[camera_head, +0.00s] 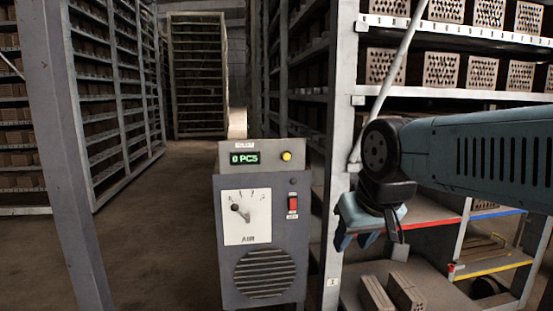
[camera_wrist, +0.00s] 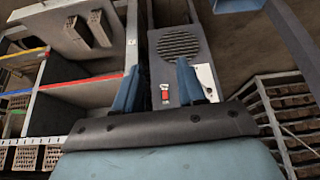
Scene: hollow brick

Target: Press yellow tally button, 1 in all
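The yellow button (camera_head: 286,156) is on the sloped top panel of a grey control cabinet (camera_head: 293,250), right of a green display (camera_head: 244,158) reading "0 PCS". My gripper (camera_head: 356,240) is to the right of the cabinet in the head view, lower than the button and apart from it, fingers pointing down. In the wrist view my gripper (camera_wrist: 157,82) has its two blue fingers spread with nothing held. The cabinet's front (camera_wrist: 160,75) shows between and beyond the fingers; the button is not visible there.
Racks (camera_head: 115,90) line the left; open floor (camera_head: 165,200) lies between.

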